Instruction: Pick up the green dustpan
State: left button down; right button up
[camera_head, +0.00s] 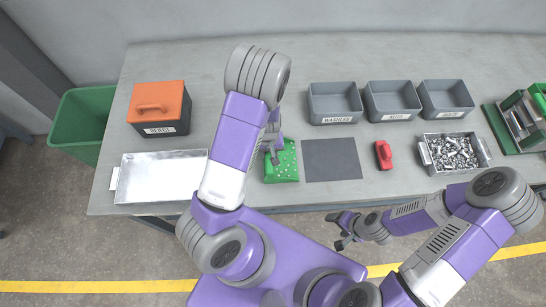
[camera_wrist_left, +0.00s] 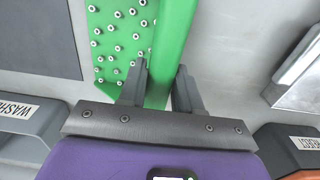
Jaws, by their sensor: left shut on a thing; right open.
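My left gripper (camera_head: 272,154) is over the dustpan's left back part. In the left wrist view its fingers (camera_wrist_left: 160,92) are shut on the green bar. My right gripper (camera_head: 341,229) is open and empty, in front of the table's front edge.
A dark mat (camera_head: 332,160) and a red object (camera_head: 383,154) lie to the right. A metal tray (camera_head: 160,178) and an orange-lidded box (camera_head: 160,108) are at left. Grey bins (camera_head: 335,103) stand behind. A tray of metal parts (camera_head: 427,159) is at right.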

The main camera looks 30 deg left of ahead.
pick_arm(q)
notch_tip(320, 180, up, 10)
jog(key=p, duration=0.2)
jog(key=shift+p, duration=0.3)
dwell(0.6)
